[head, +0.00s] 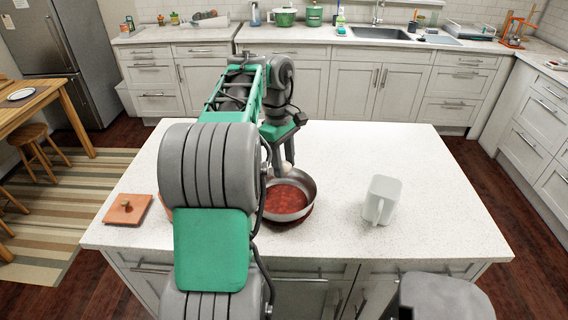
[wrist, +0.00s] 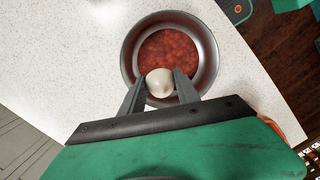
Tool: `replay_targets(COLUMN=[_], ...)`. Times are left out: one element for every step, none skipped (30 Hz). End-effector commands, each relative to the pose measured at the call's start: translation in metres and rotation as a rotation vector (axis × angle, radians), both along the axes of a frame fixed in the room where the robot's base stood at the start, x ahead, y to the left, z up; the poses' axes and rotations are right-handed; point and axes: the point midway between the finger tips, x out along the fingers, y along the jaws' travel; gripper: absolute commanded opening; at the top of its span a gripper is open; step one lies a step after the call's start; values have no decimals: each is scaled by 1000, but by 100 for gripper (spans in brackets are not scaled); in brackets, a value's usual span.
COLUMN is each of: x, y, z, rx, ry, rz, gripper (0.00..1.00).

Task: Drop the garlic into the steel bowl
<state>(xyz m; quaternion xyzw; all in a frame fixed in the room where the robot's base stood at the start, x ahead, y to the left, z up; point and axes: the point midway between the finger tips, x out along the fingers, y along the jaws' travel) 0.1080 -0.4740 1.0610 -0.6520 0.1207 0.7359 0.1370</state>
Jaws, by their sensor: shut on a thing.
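The garlic (wrist: 160,82) is a pale, rounded bulb held between the two dark fingers of my gripper (wrist: 159,86). In the head view the garlic (head: 287,166) shows small beside the fingers, by the far rim of the steel bowl. The steel bowl (head: 310,184) is round and grey, with a mottled red inside, and stands on the white counter. In the wrist view the bowl (wrist: 129,48) lies behind the garlic, which overlaps its red inside. My gripper is shut on the garlic above the bowl. My arm hides part of the bowl's left side in the head view.
A white pitcher (head: 382,200) stands on the counter right of the bowl. A square terracotta-coloured piece with a knob (head: 127,209) lies at the left. An orange edge shows beside my arm, mostly hidden.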

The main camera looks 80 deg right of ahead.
Motion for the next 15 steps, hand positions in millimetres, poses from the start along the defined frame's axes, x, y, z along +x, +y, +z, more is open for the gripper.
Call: replay_targets(x=[0, 0, 0, 0, 0, 0, 0, 0, 0, 0, 0, 0, 0, 0, 0], y=[0, 0, 0, 0, 0, 0, 0, 0, 0, 0, 0, 0, 0, 0, 0], z=[1, 1, 1, 1, 1, 1, 1, 1, 1, 1, 1, 1, 1, 1, 1], rx=[-1, 0, 0, 0, 0, 0, 0, 0, 0, 0, 0, 0, 0, 0, 0], ry=[0, 0, 0, 0, 0, 0, 0, 0, 0, 0, 0, 0, 0, 0, 0], rz=[0, 0, 0, 0, 0, 0, 0, 0, 0, 0, 0, 0, 0, 0, 0], gripper=[0, 0, 0, 0, 0, 40, 43, 45, 49, 51, 54, 57, 59, 62, 64])
